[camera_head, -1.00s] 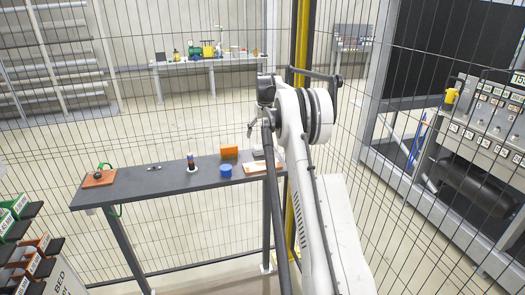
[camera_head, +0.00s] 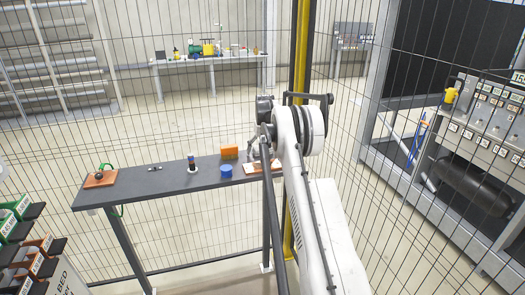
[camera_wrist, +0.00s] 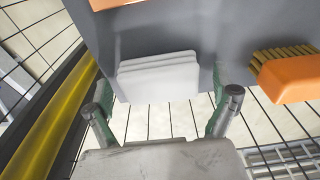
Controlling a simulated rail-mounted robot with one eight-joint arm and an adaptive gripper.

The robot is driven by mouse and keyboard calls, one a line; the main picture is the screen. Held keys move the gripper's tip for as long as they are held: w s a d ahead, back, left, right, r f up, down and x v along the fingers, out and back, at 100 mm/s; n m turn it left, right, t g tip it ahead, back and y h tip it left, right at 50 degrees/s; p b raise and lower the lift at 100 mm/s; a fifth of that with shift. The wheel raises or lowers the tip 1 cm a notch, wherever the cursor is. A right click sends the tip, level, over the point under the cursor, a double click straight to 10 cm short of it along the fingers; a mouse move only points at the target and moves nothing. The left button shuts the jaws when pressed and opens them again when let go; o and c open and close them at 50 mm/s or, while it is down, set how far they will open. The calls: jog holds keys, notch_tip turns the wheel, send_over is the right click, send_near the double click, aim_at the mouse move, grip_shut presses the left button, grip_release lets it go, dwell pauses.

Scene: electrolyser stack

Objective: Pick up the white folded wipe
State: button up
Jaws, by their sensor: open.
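The white folded wipe (camera_wrist: 158,80) lies on the grey bench top in the wrist view, its layers showing as stacked folds. My gripper (camera_wrist: 161,92) is open and empty, with one greenish finger on the left side of the wipe and one on the right. The fingers appear apart from the wipe; I cannot tell their exact height above it. In the head view my gripper (camera_head: 256,152) is over the right end of the bench, and the wipe is mostly hidden behind it.
An orange brush (camera_wrist: 290,78) lies right of the wipe, close to the right finger. The grey bench (camera_head: 150,184) also holds a blue round item (camera_head: 226,171) and a dark bottle (camera_head: 192,163). A yellow post (camera_wrist: 45,118) and wire fence stand close by.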

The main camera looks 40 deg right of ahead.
aim_at(261, 147)
jog(key=c, duration=1.1)
jog(key=shift+r, duration=0.15)
jog(key=shift+r, duration=0.25)
jog(key=r, duration=0.2)
jog(key=r+b, duration=0.1)
jog(key=shift+a+r, duration=0.35)
jog(key=shift+a, duration=0.05)
jog(key=a+r, duration=0.2)
jog(key=a, duration=0.1)
jog(key=a+r+b, duration=0.1)
jog(key=a+r, duration=0.1)
jog(key=a, duration=0.2)
jog(key=a+r, duration=0.2)
jog(key=a, duration=0.2)
jog(key=shift+w+r, duration=0.25)
